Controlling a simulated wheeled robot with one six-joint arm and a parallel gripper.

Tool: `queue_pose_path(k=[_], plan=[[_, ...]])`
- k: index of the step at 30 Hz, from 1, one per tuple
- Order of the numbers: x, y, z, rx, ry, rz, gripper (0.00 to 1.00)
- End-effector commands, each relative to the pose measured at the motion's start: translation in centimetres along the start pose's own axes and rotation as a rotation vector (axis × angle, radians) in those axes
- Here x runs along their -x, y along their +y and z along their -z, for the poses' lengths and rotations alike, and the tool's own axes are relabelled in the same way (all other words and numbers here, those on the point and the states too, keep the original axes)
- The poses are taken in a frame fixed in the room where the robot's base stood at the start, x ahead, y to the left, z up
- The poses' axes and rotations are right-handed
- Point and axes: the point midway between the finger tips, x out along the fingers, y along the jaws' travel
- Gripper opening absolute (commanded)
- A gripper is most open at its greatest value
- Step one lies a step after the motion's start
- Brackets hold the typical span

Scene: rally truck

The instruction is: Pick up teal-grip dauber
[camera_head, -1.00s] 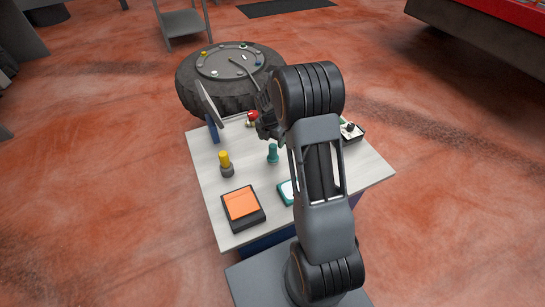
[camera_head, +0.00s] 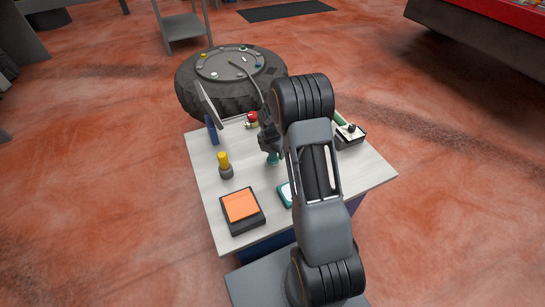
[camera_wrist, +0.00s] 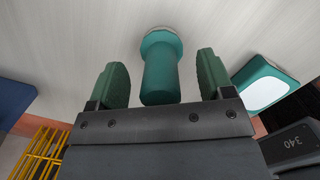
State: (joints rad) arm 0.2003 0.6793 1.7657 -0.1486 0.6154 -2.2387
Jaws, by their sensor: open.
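The teal-grip dauber (camera_wrist: 161,75) stands on the table in the wrist view, its teal grip toward me and a pale round base at its far end. My gripper (camera_wrist: 162,75) is open, with one green finger on each side of the dauber and a visible gap to both. In the head view, the dauber (camera_head: 273,160) shows only in part, its top hidden behind my gripper (camera_head: 268,140).
A yellow-topped dauber (camera_head: 225,165) stands left on the table (camera_head: 205,185). An orange pad (camera_head: 241,205) lies at the front, with a teal-edged pad (camera_head: 285,194) beside it, partly hidden by my arm. A dark panel (camera_head: 209,108) and a red-topped item (camera_head: 252,118) stand farther back.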

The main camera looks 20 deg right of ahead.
Motion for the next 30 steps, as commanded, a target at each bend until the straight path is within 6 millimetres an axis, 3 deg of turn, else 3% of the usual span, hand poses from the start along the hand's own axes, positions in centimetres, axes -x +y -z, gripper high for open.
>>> queue_pose_path(k=[2,17,25,30], plan=[[0.0,0.0,0.0,0.000,0.000,0.000,0.69],[0.0,0.0,0.0,0.000,0.001,0.000,0.22],[0.2,0.0,0.0,0.000,0.000,0.000,0.20],[1.3,0.0,-0.2,0.000,-0.001,-0.001,0.20]])
